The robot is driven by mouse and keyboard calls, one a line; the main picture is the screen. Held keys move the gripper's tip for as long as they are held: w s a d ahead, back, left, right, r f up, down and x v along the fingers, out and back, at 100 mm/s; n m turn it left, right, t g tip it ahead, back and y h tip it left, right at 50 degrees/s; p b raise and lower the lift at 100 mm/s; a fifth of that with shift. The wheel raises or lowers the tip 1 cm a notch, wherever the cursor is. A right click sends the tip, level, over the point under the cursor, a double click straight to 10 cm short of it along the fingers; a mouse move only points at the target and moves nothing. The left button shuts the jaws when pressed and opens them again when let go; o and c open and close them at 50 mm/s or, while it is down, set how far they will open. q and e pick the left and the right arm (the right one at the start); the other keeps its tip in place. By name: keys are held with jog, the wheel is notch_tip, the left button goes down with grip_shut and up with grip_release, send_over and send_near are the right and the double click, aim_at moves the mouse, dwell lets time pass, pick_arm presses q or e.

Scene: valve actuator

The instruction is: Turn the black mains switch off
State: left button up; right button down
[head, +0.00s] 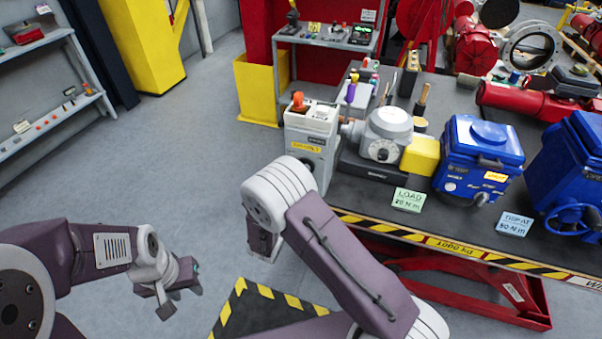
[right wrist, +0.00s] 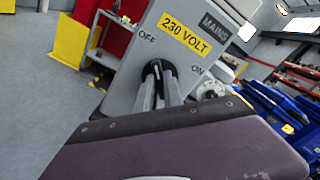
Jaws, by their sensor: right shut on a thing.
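The grey mains box (head: 312,140) stands at the left end of the workbench, with a yellow 230 VOLT label. In the right wrist view the box (right wrist: 205,58) fills the middle, marked OFF at left and ON at right. The black switch (right wrist: 157,67) sits between these marks. My right gripper (right wrist: 160,84) is shut on it, a finger on each side. The fingers hide part of the switch, so its exact setting is unclear. My left gripper (head: 180,288) is open and empty, low at left over the floor.
A shelf (head: 55,95) stands at far left. The floor between is clear.

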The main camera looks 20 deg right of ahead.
jog(key=shift+f, duration=0.1)
jog(key=c, duration=1.5)
grip_release()
jog(key=shift+o, duration=0.2)
jog(key=b+v, duration=0.1)
jog(key=v, duration=0.8)
